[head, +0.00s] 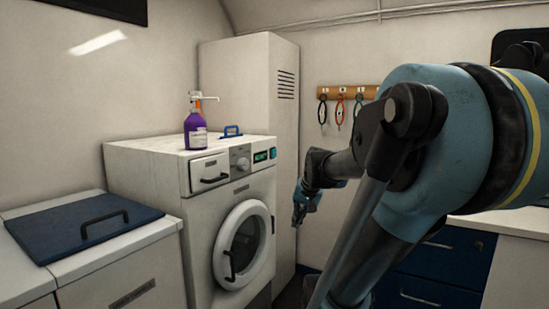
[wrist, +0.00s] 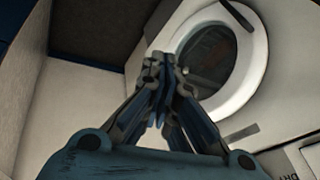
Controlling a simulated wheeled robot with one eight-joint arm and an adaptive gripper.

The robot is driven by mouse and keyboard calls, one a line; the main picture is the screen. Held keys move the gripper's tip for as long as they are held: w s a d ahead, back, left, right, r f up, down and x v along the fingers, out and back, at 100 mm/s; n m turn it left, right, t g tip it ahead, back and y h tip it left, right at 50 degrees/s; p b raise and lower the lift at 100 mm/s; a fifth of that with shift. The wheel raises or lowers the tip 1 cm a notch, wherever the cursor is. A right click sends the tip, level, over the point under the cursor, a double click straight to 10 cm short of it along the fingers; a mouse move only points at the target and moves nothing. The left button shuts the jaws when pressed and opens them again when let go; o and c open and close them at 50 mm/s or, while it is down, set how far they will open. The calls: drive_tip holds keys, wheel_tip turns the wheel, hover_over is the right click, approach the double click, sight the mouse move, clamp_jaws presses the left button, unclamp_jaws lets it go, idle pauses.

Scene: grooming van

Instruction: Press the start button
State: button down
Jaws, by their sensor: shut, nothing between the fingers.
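The washing machine (head: 200,205) is white, with a round door below its control panel. The panel has a drawer, a grey knob (head: 243,164), a lit display (head: 261,156) and a small teal button (head: 273,153) at the right end. Any label on the button is too small to read. My gripper (head: 298,220) is shut and empty, pointing down in front of the machine's right side, lower than the panel and apart from it. In the wrist view the closed fingertips (wrist: 161,65) show before the round door (wrist: 215,60); the button cannot be made out there.
A purple pump bottle (head: 195,128) and a blue-handled brush (head: 231,131) are on the machine. A tall cabinet (head: 262,85) stands behind it. A counter with a blue lid (head: 80,225) is at left, blue drawers (head: 430,270) at right. The space before the panel looks clear.

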sight(274, 153)
drive_tip(key=w+d+r+m+t, duration=0.2)
drive_tip(key=w+r, duration=0.3)
drive_tip(key=w, duration=0.7)
drive_tip(key=w+d+r+m+t+y, duration=0.1)
drive_tip(key=w+d+r+m+t, duration=0.1)
drive_tip(key=w, duration=1.1)
drive_tip(key=w+d+r+m+t, duration=0.2)
drive_tip(key=w+r+m, duration=0.3)
drive_tip(key=w+r, duration=0.3)
drive_tip(key=w+d, duration=0.1)
drive_tip(key=w, duration=0.3)
drive_tip(key=shift+w+d+y, duration=0.4)
drive_tip(key=w+a, duration=0.5)
drive_tip(key=a, duration=0.2)
drive_tip(key=shift+w+a, duration=0.1)
drive_tip(key=shift+a, duration=0.05)
drive_tip(key=shift+w+a, duration=0.1)
drive_tip(key=shift+a, duration=0.2)
